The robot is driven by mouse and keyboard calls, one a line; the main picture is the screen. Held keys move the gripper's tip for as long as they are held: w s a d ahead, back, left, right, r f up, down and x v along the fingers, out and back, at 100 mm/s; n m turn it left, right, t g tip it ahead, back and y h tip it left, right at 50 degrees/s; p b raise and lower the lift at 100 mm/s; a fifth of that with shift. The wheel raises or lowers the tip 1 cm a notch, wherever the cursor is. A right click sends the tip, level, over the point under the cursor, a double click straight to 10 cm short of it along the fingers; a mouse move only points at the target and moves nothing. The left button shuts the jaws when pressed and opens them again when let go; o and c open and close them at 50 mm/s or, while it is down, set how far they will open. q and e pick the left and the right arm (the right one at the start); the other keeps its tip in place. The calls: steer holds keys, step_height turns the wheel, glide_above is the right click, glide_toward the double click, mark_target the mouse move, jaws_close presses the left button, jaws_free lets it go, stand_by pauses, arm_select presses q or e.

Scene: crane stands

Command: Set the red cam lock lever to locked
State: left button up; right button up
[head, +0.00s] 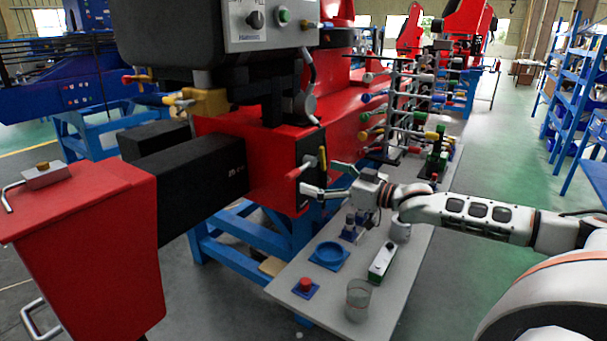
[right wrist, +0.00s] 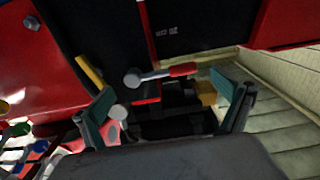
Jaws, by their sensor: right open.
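The red cam lock lever (head: 298,171) is on a black plate on the side of the red crane stand, its red grip pointing left in the head view. In the right wrist view the red lever (right wrist: 183,69) has a grey shaft with a round grey knob and lies across the upper middle. My right gripper (head: 322,178) is open, its two fingers spread near the plate around the lever's height. In the right wrist view my right gripper (right wrist: 168,106) shows nothing clearly between its fingertips; I cannot tell whether it touches the lever. My left gripper is not in view.
A yellow lever (head: 322,158) stands upright beside the red one. Below my right arm is a grey table (head: 330,305) with a blue dish (head: 330,254), a red button (head: 305,285) and a glass (head: 358,300). A rack of coloured levers (head: 400,112) stands behind.

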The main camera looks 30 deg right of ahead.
mark_target(302, 169)
steer(key=shift+x, duration=2.55)
steer(key=shift+c, duration=0.4)
steer(key=c, duration=1.3)
